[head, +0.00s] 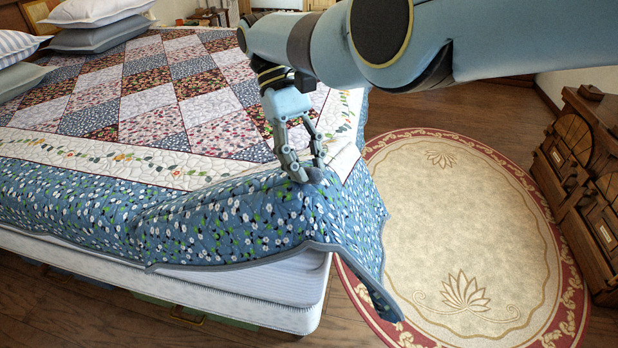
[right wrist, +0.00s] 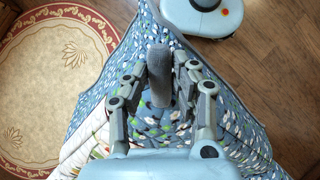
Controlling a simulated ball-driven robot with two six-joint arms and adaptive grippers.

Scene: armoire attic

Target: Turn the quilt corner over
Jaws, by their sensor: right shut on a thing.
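The patchwork quilt (head: 240,225) lies over the bed, with a blue floral border and a grey edge. Near the bed's front right corner the quilt is bunched up, and a flap with its tip hangs down past the mattress. My right gripper (head: 308,176) is shut on the quilt near this corner, with the cloth raised around its fingers. In the right wrist view the gripper (right wrist: 160,85) points down on the quilt (right wrist: 122,75), and a grey piece stands between the fingers. My left gripper is not in view.
The white mattress (head: 240,298) shows under the quilt's front edge. Pillows (head: 100,35) lie at the far left. An oval rug (head: 460,235) covers the floor right of the bed. A dark wooden chest (head: 585,185) stands at the right edge.

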